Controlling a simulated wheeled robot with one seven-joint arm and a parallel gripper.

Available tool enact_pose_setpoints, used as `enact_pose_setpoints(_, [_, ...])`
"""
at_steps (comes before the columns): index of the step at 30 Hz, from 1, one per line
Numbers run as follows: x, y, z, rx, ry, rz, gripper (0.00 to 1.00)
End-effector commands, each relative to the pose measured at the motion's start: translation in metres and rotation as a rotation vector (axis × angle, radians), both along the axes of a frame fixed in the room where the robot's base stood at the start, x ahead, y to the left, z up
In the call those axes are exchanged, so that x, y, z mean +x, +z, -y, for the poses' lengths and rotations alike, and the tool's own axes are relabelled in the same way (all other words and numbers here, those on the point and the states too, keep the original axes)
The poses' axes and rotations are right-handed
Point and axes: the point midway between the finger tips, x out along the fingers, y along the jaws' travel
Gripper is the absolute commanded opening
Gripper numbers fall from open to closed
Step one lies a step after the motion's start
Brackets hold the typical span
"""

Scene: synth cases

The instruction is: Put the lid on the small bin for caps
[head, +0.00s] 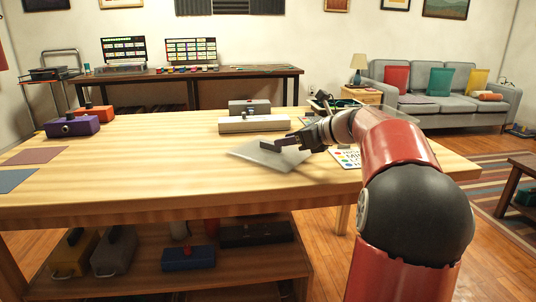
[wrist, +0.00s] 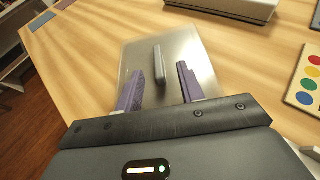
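A flat grey lid (head: 262,158) with a dark bar handle (head: 270,145) lies on the wooden table, near the middle. In the wrist view the lid (wrist: 128,58) looks translucent, and its upright bar handle (wrist: 158,66) shows between and slightly beyond my fingertips. My gripper (head: 291,141) is over the lid's right part. Its two purple fingers (wrist: 160,80) are open, with a gap on each side of the handle. Behind the lid stand a long pale box (head: 254,124) and a grey box (head: 249,107). I cannot tell which container is the small bin for caps.
Purple (head: 72,126) and orange (head: 95,112) boxes stand at the table's left. Flat mats (head: 33,156) lie at the left edge. A card with coloured dots (head: 346,157) lies right of the lid. A dark tray (head: 335,104) is behind my arm. The table's left middle is clear.

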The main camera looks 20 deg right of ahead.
Motion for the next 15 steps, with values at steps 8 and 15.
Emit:
enact_pose_setpoints(8, [0.031,-0.018,-0.020,-0.002,0.003,-0.001,0.38])
enact_pose_setpoints(15, [0.038,-0.020,-0.024,-0.003,0.002,-0.001,0.38])
